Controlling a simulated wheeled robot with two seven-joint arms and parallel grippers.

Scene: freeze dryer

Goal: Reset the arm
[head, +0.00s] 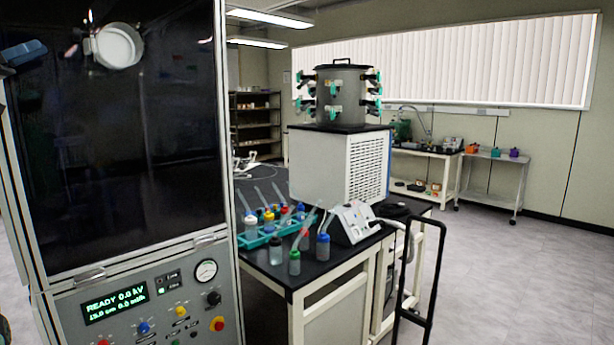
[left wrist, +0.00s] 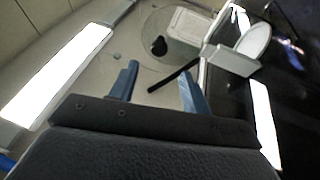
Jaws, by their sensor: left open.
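My left gripper (head: 24,52) shows as a blue piece at the upper left edge of the head view, in front of the dark-windowed cabinet (head: 120,150). In the left wrist view its two blue fingers (left wrist: 159,72) stand apart with nothing between them.
A black-topped bench (head: 330,255) holds bottles in a teal rack (head: 270,232), loose bottles and a white instrument (head: 352,222). A black cart handle (head: 440,255) stands in front. A white side table (head: 495,172) is at the back right. The floor at right is clear.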

